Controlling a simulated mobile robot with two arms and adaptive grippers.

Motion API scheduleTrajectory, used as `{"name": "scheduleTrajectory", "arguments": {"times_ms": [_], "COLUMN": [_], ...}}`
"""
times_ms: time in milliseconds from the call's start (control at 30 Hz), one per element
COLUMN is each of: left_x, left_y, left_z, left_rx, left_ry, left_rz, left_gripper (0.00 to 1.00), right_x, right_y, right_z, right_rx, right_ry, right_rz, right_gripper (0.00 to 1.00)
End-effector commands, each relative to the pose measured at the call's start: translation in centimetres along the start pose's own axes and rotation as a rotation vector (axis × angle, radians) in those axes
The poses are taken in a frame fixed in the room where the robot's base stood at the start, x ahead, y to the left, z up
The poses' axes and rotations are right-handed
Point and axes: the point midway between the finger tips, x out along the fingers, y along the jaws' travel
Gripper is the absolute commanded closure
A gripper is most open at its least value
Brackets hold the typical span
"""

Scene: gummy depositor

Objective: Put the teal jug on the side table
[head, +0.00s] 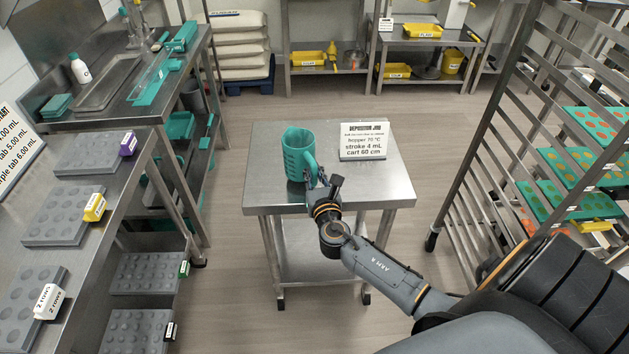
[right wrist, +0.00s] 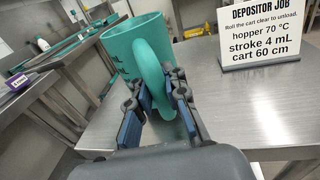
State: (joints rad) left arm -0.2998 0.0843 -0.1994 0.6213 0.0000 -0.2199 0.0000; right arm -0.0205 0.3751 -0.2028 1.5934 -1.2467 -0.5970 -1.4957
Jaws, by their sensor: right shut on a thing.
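The teal jug (head: 298,152) is upright at the side table (head: 375,182), over the left part of its steel top. I cannot tell for sure whether its base touches the top. Its handle faces my right gripper (head: 322,183), which is shut on the handle. In the right wrist view the jug (right wrist: 135,55) stands tilted in the picture, with the two blue-padded fingers of the right gripper (right wrist: 155,112) on either side of its handle. My left gripper is not in view.
A white sign (head: 363,141) stands on the side table right of the jug. A rack with teal trays (head: 590,150) is at the right. A steel bench with grey moulds (head: 70,215) is at the left. Floor (head: 225,240) around the table is clear.

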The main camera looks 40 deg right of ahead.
Motion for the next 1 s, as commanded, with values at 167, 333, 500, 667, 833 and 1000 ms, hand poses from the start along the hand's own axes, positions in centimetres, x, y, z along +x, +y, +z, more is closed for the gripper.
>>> {"name": "scheduleTrajectory", "arguments": {"times_ms": [167, 333, 500, 667, 833, 1000], "left_x": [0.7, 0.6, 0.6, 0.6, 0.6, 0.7], "left_y": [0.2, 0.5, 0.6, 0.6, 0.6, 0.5], "left_z": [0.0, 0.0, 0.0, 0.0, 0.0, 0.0], "left_rx": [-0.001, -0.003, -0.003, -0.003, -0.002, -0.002], "left_ry": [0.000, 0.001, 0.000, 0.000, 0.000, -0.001], "left_rz": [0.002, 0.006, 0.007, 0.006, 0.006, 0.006], "left_gripper": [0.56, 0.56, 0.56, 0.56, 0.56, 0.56], "right_x": [0.0, -0.1, -0.1, -0.1, -0.1, -1.6], "right_y": [-0.1, -0.1, -0.1, -0.1, -0.1, -0.1], "right_z": [-2.6, -2.8, -2.8, -2.8, -2.8, -2.9], "right_rx": [-0.002, -0.001, -0.002, -0.002, -0.001, -0.002], "right_ry": [0.004, 0.003, 0.004, 0.004, 0.003, 0.005], "right_rz": [0.000, 0.000, 0.000, 0.000, 0.000, 0.000], "right_gripper": [1.00, 1.00, 0.68, 0.62, 0.62, 0.62]}}
